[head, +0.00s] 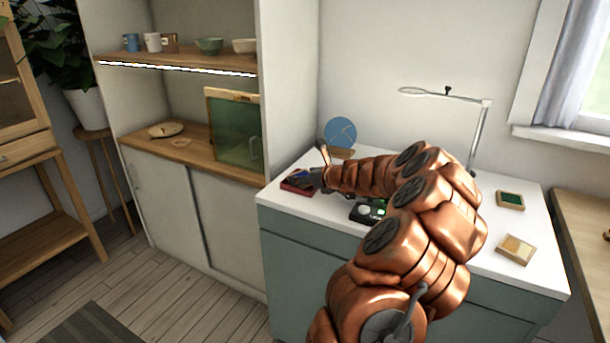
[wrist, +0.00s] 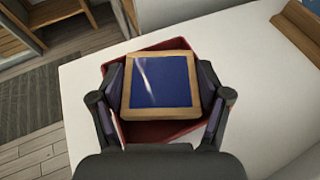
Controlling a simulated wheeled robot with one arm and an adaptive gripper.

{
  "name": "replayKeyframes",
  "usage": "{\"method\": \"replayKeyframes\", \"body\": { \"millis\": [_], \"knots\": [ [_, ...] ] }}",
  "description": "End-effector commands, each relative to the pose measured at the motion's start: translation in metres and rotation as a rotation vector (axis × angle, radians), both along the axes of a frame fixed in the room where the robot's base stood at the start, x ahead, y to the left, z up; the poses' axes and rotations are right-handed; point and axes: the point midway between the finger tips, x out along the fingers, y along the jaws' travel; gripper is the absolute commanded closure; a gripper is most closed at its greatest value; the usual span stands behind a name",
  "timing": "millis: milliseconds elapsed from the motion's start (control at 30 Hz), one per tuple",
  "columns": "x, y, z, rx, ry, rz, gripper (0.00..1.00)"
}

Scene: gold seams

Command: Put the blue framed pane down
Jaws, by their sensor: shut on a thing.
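The blue framed pane (wrist: 160,82) is a blue square in a light wooden frame. In the wrist view it sits between the fingers of my gripper (wrist: 160,92), which is shut on its left and right sides. Below it is a red tray (wrist: 150,130), whose rim shows around the pane. I cannot tell whether the pane touches the tray. In the head view my gripper (head: 318,177) is over the red tray (head: 297,187) at the left end of the white worktop, and the pane is mostly hidden.
A green framed pane (head: 510,200) and a yellowish framed pane (head: 516,248) lie on the right of the white worktop (head: 480,215). A dark device (head: 366,212) is partly behind my arm. A round blue plate (head: 340,132) and a lamp (head: 475,135) stand at the back.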

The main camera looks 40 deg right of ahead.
Motion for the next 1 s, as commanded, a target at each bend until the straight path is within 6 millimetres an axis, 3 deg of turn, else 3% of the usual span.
{"method": "replayKeyframes", "body": {
  "millis": [200, 233, 433, 1000],
  "knots": [
    [0.0001, 0.0, -0.0027, 0.0, 0.0, 0.0, 0.67],
    [0.0001, 0.0001, -0.0027, 0.0, 0.0, 0.0, 0.21],
    [0.0001, 0.0002, -0.003, 0.0, 0.0, 0.001, 0.0],
    [-0.0002, 0.0002, 0.0007, 0.0, 0.001, 0.001, 0.0]
  ]
}}
